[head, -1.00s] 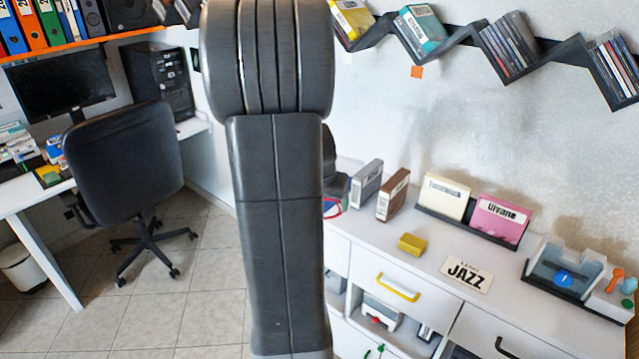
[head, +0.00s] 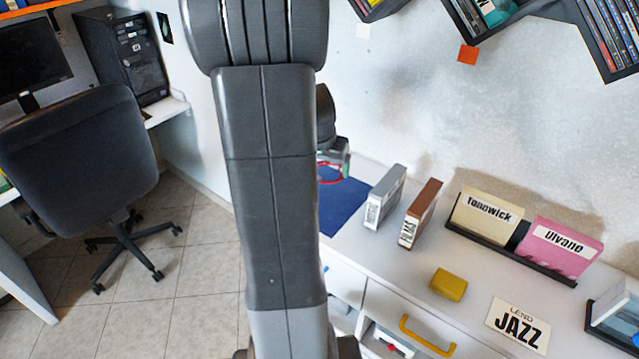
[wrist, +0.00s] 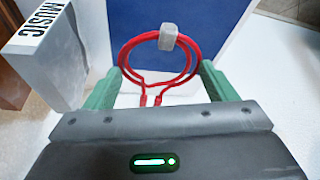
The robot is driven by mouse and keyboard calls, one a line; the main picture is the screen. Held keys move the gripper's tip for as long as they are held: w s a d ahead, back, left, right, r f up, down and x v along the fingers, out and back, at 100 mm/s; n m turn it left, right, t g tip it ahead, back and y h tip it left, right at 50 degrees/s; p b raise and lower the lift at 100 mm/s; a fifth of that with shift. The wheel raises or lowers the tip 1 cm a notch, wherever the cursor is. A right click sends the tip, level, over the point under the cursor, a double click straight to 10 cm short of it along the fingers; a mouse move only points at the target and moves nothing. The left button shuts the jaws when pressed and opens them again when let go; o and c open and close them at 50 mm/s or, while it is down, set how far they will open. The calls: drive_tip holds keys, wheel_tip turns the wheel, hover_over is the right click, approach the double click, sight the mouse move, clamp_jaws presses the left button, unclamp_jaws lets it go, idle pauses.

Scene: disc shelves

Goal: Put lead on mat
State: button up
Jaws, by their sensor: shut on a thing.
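The lead is a red coiled cable with a grey clip at its top (wrist: 124,56). It is between the green fingers of my gripper (wrist: 160,82), which is shut on it. In the head view, part of the red loop (head: 322,180) shows by the gripper (head: 338,160), partly hidden by my arm. The mat is a flat blue sheet (head: 345,203) at the left end of the white cabinet top. The gripper and lead appear above its far part. In the wrist view, the mat (wrist: 205,22) lies behind the loop. Whether the lead touches it cannot be told.
A grey box (head: 385,197) and a brown box (head: 420,214) stand right of the mat. A yellow block (head: 448,284), a JAZZ card (head: 517,325) and a rack with a cream case (head: 485,215) and a pink case (head: 560,247) are farther right.

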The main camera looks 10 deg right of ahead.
sight(327, 202)
wheel_tip(327, 202, down, 11)
drive_tip(key=shift+w+r+b, duration=0.1)
drive_tip(key=shift+b, duration=0.35)
drive_tip(key=shift+f, duration=0.2)
drive_tip(key=o, duration=1)
drive_tip(key=shift+r, duration=0.1)
drive_tip(key=shift+r, duration=0.3)
drive_tip(key=v, duration=1.1)
drive_tip(key=shift+s+r+p, duration=0.25)
drive_tip(key=shift+p, duration=0.15)
drive_tip(key=shift+a, duration=0.1)
